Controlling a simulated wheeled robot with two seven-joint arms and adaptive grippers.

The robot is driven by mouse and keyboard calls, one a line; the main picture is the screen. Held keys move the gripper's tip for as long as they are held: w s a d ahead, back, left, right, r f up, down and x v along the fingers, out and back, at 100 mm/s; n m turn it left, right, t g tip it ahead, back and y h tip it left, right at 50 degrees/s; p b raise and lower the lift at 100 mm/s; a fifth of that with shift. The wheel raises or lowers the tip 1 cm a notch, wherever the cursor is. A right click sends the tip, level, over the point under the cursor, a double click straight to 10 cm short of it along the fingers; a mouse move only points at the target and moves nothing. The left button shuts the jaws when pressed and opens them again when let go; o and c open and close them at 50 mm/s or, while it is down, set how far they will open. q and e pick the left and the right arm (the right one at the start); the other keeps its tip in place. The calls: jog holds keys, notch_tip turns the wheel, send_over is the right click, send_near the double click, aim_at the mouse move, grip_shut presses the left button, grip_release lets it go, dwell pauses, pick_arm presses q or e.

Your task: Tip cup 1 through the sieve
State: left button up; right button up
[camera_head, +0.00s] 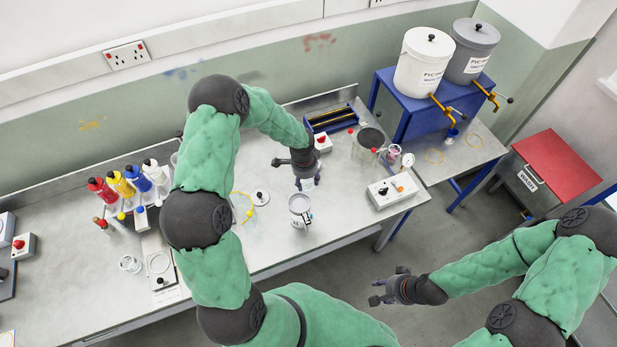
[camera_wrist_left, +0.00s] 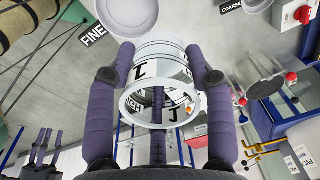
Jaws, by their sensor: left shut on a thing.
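My left gripper (camera_head: 305,176) is shut on cup 1 (camera_wrist_left: 140,70), a pale round cup marked with a "1". In the head view the cup (camera_head: 307,185) is mostly hidden under the gripper. A pale round vessel with a grey top (camera_head: 299,203) is just in front of it. In the wrist view a white round piece (camera_wrist_left: 127,14) lies by a FINE label (camera_wrist_left: 93,35); a COARSE label (camera_wrist_left: 230,5) is farther right. My right gripper (camera_head: 389,286) is open and empty, off the bench.
Colored bottles (camera_head: 124,186) stand at the bench's left. A dark round-topped container (camera_head: 370,138) and a white switch box (camera_head: 393,190) are to the right. White and grey buckets (camera_head: 422,62) stand on a blue stand. The bench front is partly clear.

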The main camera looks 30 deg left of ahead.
pick_arm(q)
jog(key=shift+r+p, duration=0.65)
jog(key=shift+r, duration=0.9)
jog(key=shift+f, duration=0.1)
